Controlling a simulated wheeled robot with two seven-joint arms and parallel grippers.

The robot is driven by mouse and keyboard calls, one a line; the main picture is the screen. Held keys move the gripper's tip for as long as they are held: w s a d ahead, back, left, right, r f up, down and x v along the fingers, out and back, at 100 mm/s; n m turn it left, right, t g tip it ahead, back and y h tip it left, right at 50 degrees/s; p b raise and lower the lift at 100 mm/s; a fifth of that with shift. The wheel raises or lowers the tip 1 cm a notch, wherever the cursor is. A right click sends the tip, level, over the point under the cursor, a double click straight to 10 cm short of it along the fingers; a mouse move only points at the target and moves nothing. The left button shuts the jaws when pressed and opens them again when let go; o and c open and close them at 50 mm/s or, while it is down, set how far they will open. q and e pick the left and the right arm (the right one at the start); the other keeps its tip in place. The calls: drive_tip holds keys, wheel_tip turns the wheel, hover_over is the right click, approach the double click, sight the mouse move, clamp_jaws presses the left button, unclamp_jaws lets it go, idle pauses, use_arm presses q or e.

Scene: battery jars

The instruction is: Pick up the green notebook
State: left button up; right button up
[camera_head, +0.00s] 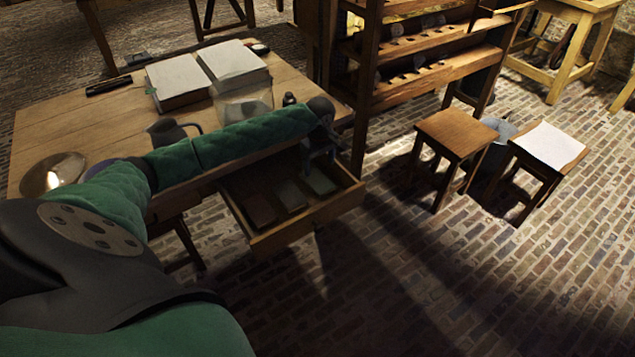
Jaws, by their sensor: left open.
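An open drawer (325,210) sticks out from the wooden table, with three small notebooks lying flat in it. The left notebook (259,210) looks reddish brown. The middle notebook (290,196) looks dark grey-green, and the right notebook (319,182) looks green; the dim light makes their colours hard to tell apart. My left arm reaches across the table from the left. My left gripper (319,163) points down, open and empty, over the back right part of the drawer, near the right notebook. My right gripper is out of view.
The table (60,130) holds thick books (180,80), a dark mug (166,132), a glass-like box (243,105) and a shallow bowl (53,174). A wooden shelf (365,85) stands just right of the drawer. Two stools (456,131) stand farther right. The brick floor in front is clear.

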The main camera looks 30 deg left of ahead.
sight(319, 181)
use_arm(q)
drive_tip(key=shift+f+p, duration=0.45)
drive_tip(key=shift+f, duration=3.4)
drive_tip(key=c, duration=0.8)
